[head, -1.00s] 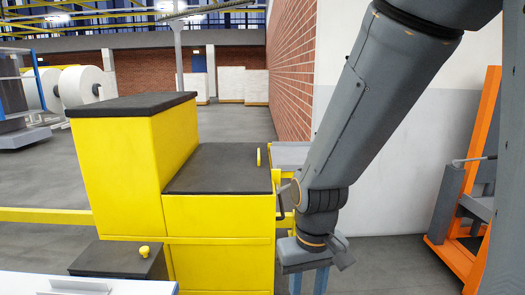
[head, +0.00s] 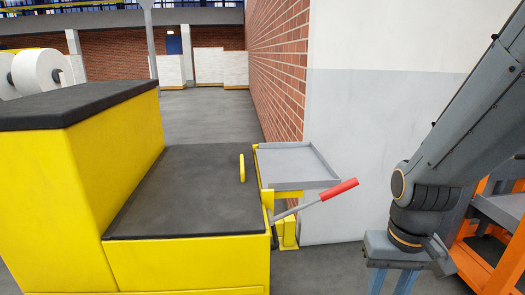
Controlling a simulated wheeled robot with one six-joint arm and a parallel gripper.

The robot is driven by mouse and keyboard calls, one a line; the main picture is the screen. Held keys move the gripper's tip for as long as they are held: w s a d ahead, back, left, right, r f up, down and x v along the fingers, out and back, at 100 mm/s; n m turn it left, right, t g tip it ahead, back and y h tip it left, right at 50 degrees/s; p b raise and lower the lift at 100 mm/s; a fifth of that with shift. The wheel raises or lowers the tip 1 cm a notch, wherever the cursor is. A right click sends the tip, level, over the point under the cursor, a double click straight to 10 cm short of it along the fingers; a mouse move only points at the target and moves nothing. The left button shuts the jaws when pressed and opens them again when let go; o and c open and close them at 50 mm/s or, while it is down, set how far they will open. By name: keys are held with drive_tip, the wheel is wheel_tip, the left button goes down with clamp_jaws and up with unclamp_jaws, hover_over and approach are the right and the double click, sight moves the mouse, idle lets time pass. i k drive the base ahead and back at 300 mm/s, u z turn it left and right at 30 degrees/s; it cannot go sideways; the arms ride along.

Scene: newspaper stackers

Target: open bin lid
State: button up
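My gripper (head: 391,283) is at the lower right in the head view, pointing down. Its two blue-grey fingers stand apart with nothing seen between them; the tips are cut off by the bottom edge. No bin with a lid that I can clearly identify shows now. A yellow machine (head: 185,262) with black top surfaces (head: 190,190) fills the left and middle. My gripper is to its right and not touching it.
A grey tray (head: 297,165) and a lever with a red handle (head: 338,189) stick out from the machine's right side towards my arm. A white and brick wall (head: 345,130) stands behind. An orange frame (head: 468,257) is at the right. Open floor (head: 200,118) lies behind the machine.

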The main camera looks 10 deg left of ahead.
sight(210, 189)
drive_tip(key=u, duration=0.15)
drive_tip(key=i, duration=0.9)
drive_tip(key=u, duration=0.35)
